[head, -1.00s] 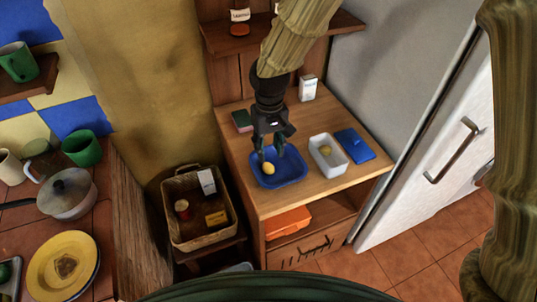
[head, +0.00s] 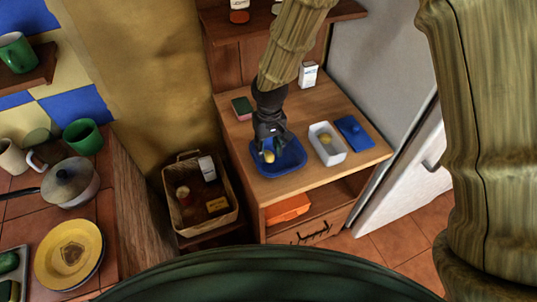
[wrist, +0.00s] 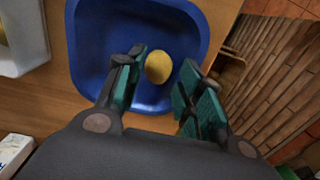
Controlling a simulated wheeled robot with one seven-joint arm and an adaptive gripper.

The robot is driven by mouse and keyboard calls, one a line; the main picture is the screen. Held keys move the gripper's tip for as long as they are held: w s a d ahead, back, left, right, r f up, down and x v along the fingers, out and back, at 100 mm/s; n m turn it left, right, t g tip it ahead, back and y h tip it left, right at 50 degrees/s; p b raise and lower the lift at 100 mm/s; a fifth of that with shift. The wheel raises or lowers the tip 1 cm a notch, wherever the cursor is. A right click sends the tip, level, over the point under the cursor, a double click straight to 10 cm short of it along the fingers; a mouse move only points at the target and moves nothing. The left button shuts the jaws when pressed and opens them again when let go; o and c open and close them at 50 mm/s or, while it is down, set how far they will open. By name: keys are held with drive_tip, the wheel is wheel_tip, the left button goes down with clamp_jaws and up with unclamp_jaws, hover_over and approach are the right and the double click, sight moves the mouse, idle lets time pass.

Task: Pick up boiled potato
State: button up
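A small round yellow item, seemingly the boiled potato (head: 268,157), lies in the blue tray (head: 292,166) on the wooden cabinet. In the wrist view the potato (wrist: 158,68) rests in the blue tray (wrist: 146,10), between and slightly beyond my fingertips. My gripper (wrist: 160,82) is open, its green-padded fingers on either side of the potato with gaps visible. In the head view my gripper (head: 267,148) reaches down into the tray and partly hides the potato.
A white dish (head: 334,157) with another yellow item stands right of the tray, beside a blue lid-like object (head: 354,131). A sponge (head: 242,107) and a white box (head: 308,74) are behind. A basket (head: 181,231) stands lower left; a fridge (head: 400,190) is right.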

sight(269, 155)
drive_tip(key=shift+w+f+p, duration=0.1)
drive_tip(key=shift+f+p, duration=0.5)
drive_tip(key=shift+f, duration=1.25)
drive_tip(key=c, duration=0.6)
